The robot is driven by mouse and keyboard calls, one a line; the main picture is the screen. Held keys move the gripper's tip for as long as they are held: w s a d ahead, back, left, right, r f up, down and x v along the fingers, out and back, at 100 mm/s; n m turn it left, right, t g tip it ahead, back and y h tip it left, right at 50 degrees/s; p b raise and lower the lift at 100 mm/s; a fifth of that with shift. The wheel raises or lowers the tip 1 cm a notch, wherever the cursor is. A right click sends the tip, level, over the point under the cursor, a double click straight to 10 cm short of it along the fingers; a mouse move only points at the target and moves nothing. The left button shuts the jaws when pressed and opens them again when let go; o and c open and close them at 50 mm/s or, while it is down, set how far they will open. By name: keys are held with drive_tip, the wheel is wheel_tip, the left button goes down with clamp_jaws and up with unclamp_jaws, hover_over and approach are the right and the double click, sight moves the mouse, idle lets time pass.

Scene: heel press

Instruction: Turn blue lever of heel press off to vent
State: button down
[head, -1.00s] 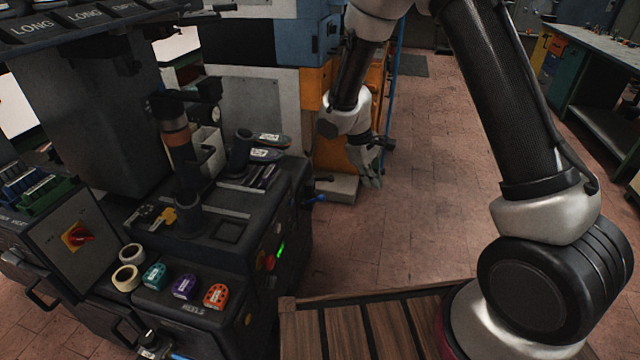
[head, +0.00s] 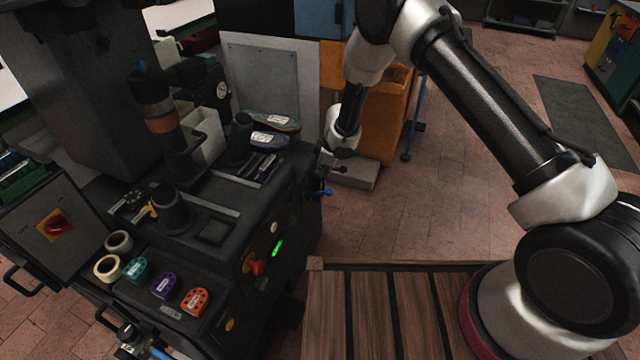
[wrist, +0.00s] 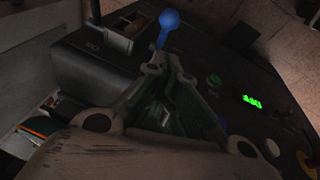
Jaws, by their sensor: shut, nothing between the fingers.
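The heel press (head: 215,215) is a dark machine at left in the head view. Its blue lever (head: 322,192) sticks out from the far right side of the body. In the wrist view the lever's round blue knob (wrist: 169,20) and short stem stand just beyond my fingertips. My gripper (head: 328,168) is just above the lever in the head view, small and dark against the press. In the wrist view my gripper (wrist: 163,65) is shut and empty, its tips together close to the stem. I cannot tell whether they touch it.
A green display (head: 277,248) and a red button (head: 257,267) are on the press side. Coloured heels (head: 163,285) and tape rolls (head: 107,267) lie on its front. An orange cabinet (head: 385,125) stands behind my gripper. The tiled floor (head: 480,200) at right is open.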

sight(321, 193)
drive_tip(key=x, duration=1)
drive_tip(key=shift+d, duration=0.1)
idle(0.4)
